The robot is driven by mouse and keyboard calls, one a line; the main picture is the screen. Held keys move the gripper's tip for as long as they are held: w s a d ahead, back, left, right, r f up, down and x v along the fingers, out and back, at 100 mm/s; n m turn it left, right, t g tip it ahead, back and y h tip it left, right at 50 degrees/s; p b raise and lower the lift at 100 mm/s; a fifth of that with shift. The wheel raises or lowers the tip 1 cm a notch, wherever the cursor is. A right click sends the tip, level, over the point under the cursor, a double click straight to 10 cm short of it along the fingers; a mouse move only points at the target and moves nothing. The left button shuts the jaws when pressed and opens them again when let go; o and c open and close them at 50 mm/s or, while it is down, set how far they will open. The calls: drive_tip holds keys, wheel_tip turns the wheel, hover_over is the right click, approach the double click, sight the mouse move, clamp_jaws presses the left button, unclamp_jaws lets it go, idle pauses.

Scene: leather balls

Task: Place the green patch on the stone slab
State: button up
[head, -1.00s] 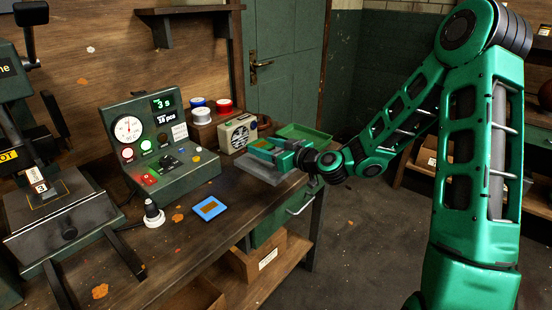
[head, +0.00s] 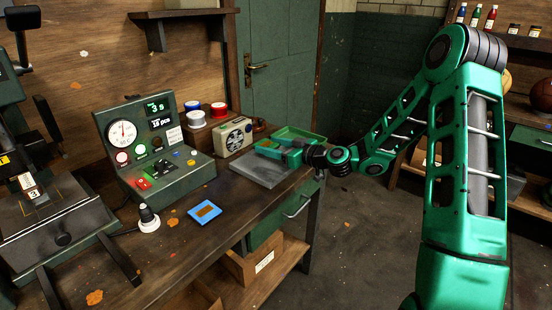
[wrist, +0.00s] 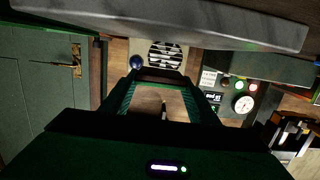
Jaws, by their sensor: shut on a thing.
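My gripper (head: 272,149) is shut and sits low at the back right of the workbench, beside the far right part of the stone slab. What it holds is small and mostly hidden by the green fingers; it blends with them, and I take it for the green patch. The grey stone slab (head: 258,174) lies flat on the bench, its top bare where I can see it. In the wrist view the slab (wrist: 200,25) shows as a large grey shape across the top, close to my gripper (wrist: 162,112).
A green tray (head: 306,132) stands just behind my gripper. A radio (head: 232,138), spools (head: 196,117) and a control box (head: 150,152) stand left of the slab. A blue square with a brown centre (head: 205,212) lies nearer on the bench. The bench's right edge is close.

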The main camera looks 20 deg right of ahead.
sight(274, 161)
drive_tip(key=shift+w+d+f, duration=0.15)
drive_tip(key=shift+d+f, duration=0.25)
drive_tip(key=shift+d, duration=0.1)
drive_tip(key=shift+f, duration=1.95)
drive_tip(key=shift+f, duration=0.1)
drive_tip(key=o, duration=1)
drive_tip(key=shift+o, duration=0.2)
drive_tip(key=v, duration=1.2)
